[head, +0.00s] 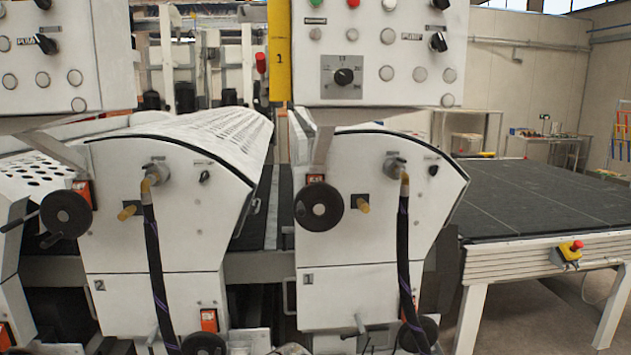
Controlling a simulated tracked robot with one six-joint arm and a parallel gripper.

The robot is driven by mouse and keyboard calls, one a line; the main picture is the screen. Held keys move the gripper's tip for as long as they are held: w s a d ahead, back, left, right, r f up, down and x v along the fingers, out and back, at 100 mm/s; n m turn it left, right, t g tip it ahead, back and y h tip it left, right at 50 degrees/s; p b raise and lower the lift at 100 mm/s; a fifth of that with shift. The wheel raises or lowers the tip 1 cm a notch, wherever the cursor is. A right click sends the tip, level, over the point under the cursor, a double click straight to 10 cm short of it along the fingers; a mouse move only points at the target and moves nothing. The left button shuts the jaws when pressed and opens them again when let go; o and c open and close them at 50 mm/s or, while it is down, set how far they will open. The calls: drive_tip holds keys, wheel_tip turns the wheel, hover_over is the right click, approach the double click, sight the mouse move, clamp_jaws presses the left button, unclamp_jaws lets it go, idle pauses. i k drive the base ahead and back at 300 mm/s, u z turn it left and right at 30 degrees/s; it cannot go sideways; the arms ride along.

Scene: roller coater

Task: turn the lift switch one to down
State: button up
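My gripper is not in view. The right machine unit (335,270) carries a "1" label, and a yellow strip (279,60) beside its upper panel also reads 1. That upper panel (310,85) has a black lever switch (438,42) at its right, tilted, and a black rotary knob (343,76) on a grey square plate. A small black switch (433,171) sits on the unit's lower face. The labels are too small to tell which one is the lift switch.
The left unit (130,260), labelled 2, has a similar black switch (46,44) on its panel. Black handwheels (319,206) and hoses (403,250) stick out in front. A dark conveyor table (550,195) with a red emergency button (576,246) stands at right.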

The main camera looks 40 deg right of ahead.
sight(432, 171)
drive_tip(key=z, duration=1.95)
drive_tip(key=k, duration=0.6)
drive_tip(key=z, duration=0.3)
drive_tip(key=i, duration=0.65)
drive_tip(key=z, duration=0.05)
